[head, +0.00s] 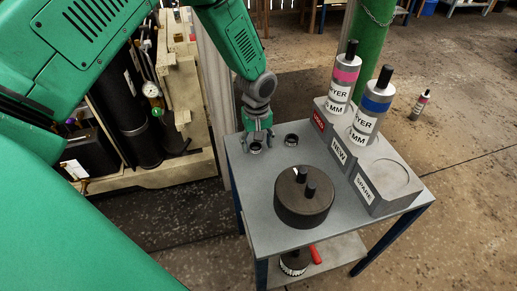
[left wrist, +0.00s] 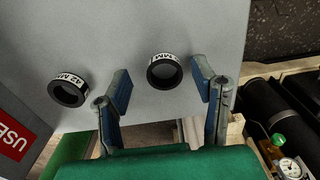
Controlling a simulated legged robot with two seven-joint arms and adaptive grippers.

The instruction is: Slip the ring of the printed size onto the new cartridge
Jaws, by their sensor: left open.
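My left gripper (head: 257,133) is open and points down at the table's far left corner. In the left wrist view its blue-padded fingers (left wrist: 160,78) stand either side of a black ring (left wrist: 163,84) in the picture; I see no contact. A second black ring (left wrist: 68,92), marked 42 MM, lies apart and also shows in the head view (head: 291,140). A blue-banded cartridge (head: 368,110) stands behind the NEW label, a pink-banded cartridge (head: 343,80) behind USED. Their size numbers are turned out of sight. My right gripper is not in view.
A stepped grey block (head: 388,184) has an empty SPARE recess. A dark round piece with two black pegs (head: 304,205) stands on the grey table (head: 248,205). The compressor machinery (head: 130,110) stands left of the table.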

